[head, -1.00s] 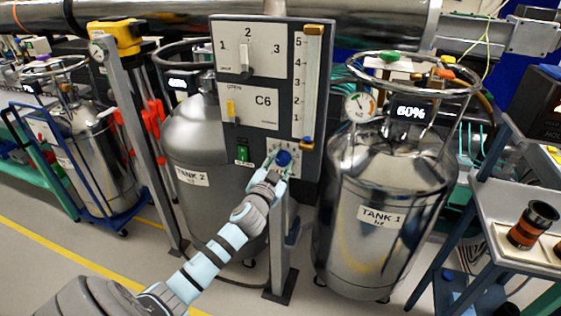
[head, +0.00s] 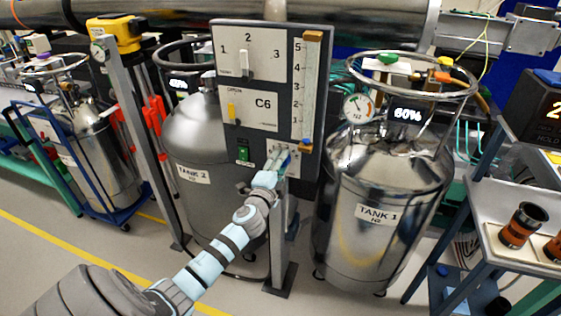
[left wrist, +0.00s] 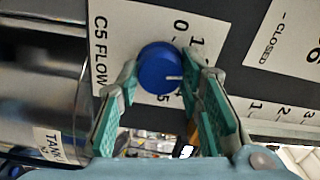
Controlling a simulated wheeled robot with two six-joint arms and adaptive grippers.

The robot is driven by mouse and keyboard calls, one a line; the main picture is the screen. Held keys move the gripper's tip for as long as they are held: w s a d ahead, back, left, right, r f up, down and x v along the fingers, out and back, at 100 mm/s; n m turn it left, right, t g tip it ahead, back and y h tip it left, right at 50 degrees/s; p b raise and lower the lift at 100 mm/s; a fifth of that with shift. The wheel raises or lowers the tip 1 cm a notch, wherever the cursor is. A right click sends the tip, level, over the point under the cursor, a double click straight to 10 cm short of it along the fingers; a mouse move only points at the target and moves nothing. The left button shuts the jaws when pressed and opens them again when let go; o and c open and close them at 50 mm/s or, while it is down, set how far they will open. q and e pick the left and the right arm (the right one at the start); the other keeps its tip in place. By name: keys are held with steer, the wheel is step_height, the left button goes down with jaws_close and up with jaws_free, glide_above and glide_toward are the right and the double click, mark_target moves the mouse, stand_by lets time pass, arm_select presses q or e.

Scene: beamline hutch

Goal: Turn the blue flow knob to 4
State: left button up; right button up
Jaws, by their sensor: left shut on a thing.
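The blue flow knob (left wrist: 158,67) sits on a white label plate (left wrist: 125,40) marked "C5 FLOW", low on the grey panel (head: 312,90). In the left wrist view a short white mark on the knob points to the right of the picture. The digits 0, 1 and 5 show around it; the others are hidden or hard to read behind a finger. My left gripper (left wrist: 160,110) is shut on the knob, one teal finger on each side. In the head view the left gripper (head: 278,162) covers most of the knob. My right gripper is in neither view.
Tank 2 (head: 195,145) stands left and Tank 1 (head: 385,200) right, close to the panel. A trolley (head: 490,225) is at the right.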

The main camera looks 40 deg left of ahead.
arm_select(q)
steer(key=m+p, duration=0.2)
steer(key=m, duration=0.9)
steer(key=shift+f+p, duration=0.1)
steer(key=shift+p, duration=0.2)
stand_by(0.3)
steer(key=o, duration=1.2)
steer(key=shift+c, duration=0.2)
steer(key=v, duration=1.2)
